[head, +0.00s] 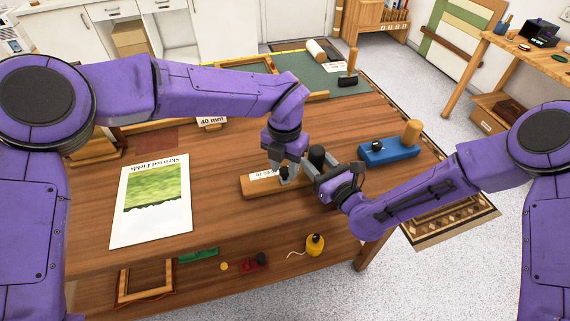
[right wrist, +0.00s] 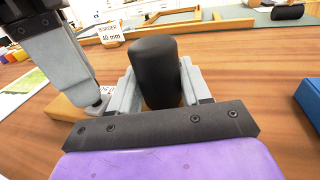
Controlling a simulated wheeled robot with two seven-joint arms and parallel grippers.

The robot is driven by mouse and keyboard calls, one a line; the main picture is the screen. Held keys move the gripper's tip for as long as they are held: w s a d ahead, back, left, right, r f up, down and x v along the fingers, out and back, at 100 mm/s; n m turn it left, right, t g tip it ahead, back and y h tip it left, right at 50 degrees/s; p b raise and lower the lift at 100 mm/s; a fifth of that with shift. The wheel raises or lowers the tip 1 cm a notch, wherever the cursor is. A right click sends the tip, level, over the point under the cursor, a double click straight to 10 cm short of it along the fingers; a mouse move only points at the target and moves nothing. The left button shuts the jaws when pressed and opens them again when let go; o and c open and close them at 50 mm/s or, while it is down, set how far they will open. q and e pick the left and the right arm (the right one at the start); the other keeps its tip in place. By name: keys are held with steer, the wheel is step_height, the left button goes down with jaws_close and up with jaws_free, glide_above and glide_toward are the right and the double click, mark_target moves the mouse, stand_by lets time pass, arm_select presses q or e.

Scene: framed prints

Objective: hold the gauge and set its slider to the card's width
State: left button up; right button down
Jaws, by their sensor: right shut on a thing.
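The gauge is a wooden bar (head: 258,192) with a white scale strip, lying on the table near its front. An upright black cylinder (head: 317,154) stands at its right end. My right gripper (right wrist: 158,92) is shut on that cylinder, with a finger on either side. My left gripper (head: 286,170) points down at the bar over a small dark part, probably the slider; its fingertips hide most of it, and I cannot tell whether they grip. The "BORDER 40 mm" card (right wrist: 110,37) stands behind the gauge; it also shows in the head view (head: 211,122).
A print with a green landscape (head: 152,200) lies left of the gauge. A blue block with a wooden knob (head: 390,152) stands to the right. A green mat (head: 325,80) with a wooden-handled tool lies behind. A yellow tape (head: 315,244) and small items sit below the front edge.

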mark_target(285, 169)
arm_select(q)
step_height(285, 169, up, 12)
arm_select(e)
steer(key=shift+c, duration=2.2)
jaws_free()
steer(key=v, duration=1.1)
steer(key=shift+d, duration=0.1)
steer(key=shift+s+d, duration=0.15)
steer(key=shift+s, duration=0.25)
